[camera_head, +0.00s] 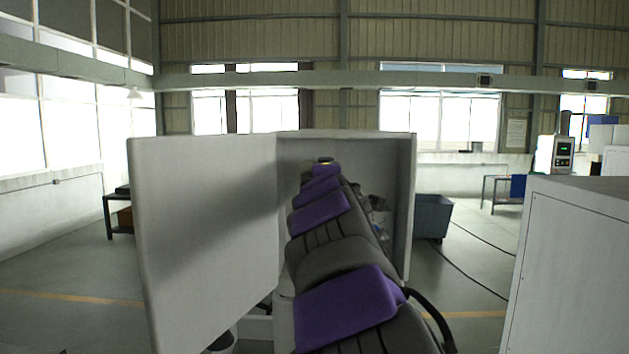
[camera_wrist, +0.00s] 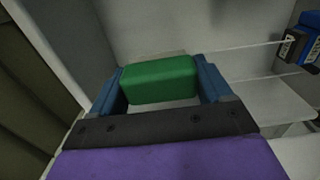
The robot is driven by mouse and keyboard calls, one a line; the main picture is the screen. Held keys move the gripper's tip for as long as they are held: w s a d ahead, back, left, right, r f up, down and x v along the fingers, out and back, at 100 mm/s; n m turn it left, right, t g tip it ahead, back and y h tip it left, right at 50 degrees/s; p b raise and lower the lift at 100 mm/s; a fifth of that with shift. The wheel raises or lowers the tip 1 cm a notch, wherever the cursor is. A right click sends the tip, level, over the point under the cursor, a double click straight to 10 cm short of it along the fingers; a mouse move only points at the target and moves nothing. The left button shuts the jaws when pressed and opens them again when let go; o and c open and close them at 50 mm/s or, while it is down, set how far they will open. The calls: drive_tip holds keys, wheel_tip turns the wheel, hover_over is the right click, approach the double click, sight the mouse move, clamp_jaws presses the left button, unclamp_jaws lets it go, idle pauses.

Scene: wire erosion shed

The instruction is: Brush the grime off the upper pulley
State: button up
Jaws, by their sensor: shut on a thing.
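In the wrist view, my gripper (camera_wrist: 160,82) has its two blue fingers on either side of a green block (camera_wrist: 158,78), which I take to be the brush, and is shut on it. No bristles show. In the head view, my arm reaches into an open pale cabinet (camera_head: 398,200), and its far end hides the gripper and the green block. I cannot make out the upper pulley in either view. Some grey parts (camera_head: 379,222) show inside the cabinet to the right of my arm, too small to identify.
The cabinet's door (camera_head: 205,240) stands open on the left. A black-and-blue part (camera_wrist: 300,45) with labels is at the right of the wrist view, near thin pale lines. A white machine housing (camera_head: 575,265) stands right; a dark bin (camera_head: 433,217) is behind. Cables cross the floor.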

sight(297, 175)
drive_tip(key=shift+w+d, duration=0.1)
drive_tip(key=shift+w, duration=0.05)
drive_tip(key=shift+w+a, duration=0.2)
drive_tip(key=shift+a, duration=2.3)
drive_tip(key=shift+w+a, duration=0.15)
drive_tip(key=shift+a, duration=0.55)
drive_tip(key=shift+w+r, duration=0.1)
drive_tip(key=shift+r, duration=0.2)
drive_tip(key=shift+d+p, duration=1.8)
drive_tip(key=shift+d, duration=1.3)
drive_tip(key=shift+f, duration=0.1)
drive_tip(key=shift+a, duration=0.1)
